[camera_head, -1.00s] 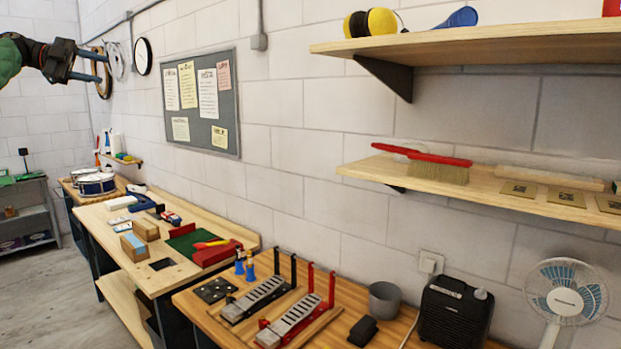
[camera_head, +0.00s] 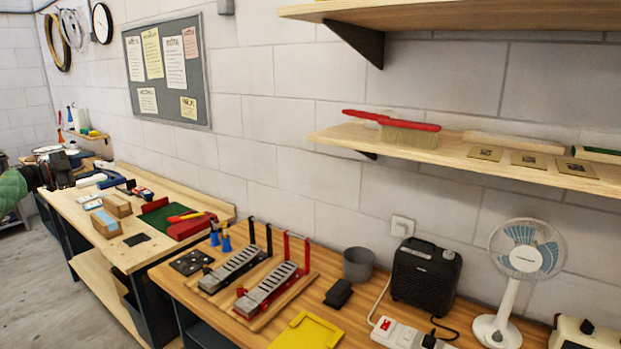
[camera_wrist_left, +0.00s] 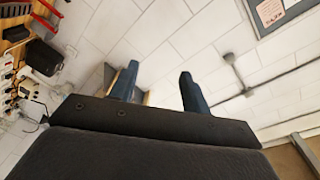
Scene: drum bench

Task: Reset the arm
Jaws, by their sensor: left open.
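My left gripper (camera_head: 72,162) is at the left edge of the head view, at the end of my green arm. It appears in front of the far end of the left workbench (camera_head: 150,205). In the left wrist view the two dark blue fingers (camera_wrist_left: 158,88) are spread apart with nothing between them. White wall blocks show behind them. My right gripper is in neither view.
A shelf (camera_head: 450,160) with a red-handled brush (camera_head: 408,132) juts from the wall.

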